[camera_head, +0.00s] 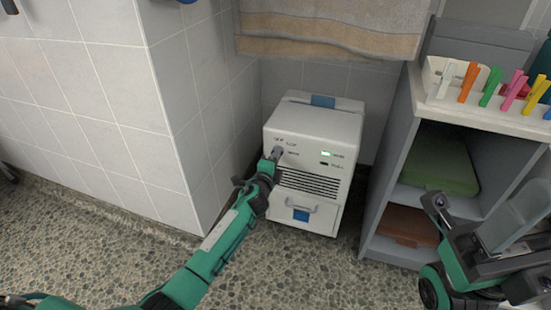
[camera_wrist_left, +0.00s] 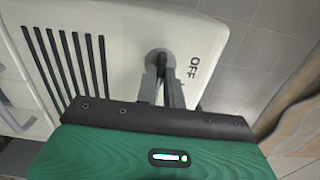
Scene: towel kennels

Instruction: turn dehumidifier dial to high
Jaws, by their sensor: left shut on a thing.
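The white dehumidifier (camera_head: 315,135) stands on the floor in the corner, with its front panel facing me. Its small grey dial (camera_wrist_left: 157,55) is at the upper left of that panel, beside printed labels. My left gripper (camera_head: 275,156) reaches it from the lower left and is shut on the dial. In the left wrist view the two grey fingers (camera_wrist_left: 161,78) close around the dial, beside the word OFF. The fingers cover part of the dial, and its exact setting cannot be read. My right gripper (camera_head: 490,235) is at the lower right, away from the dehumidifier; its jaws are unclear.
A tiled wall corner (camera_head: 195,120) stands close to the left of the dehumidifier. A grey shelf unit (camera_head: 393,150) is on its right, with coloured clothespins (camera_head: 490,87) on top and a green folded item (camera_head: 440,165) inside. A towel (camera_head: 335,30) hangs above. The pebbled floor in front is clear.

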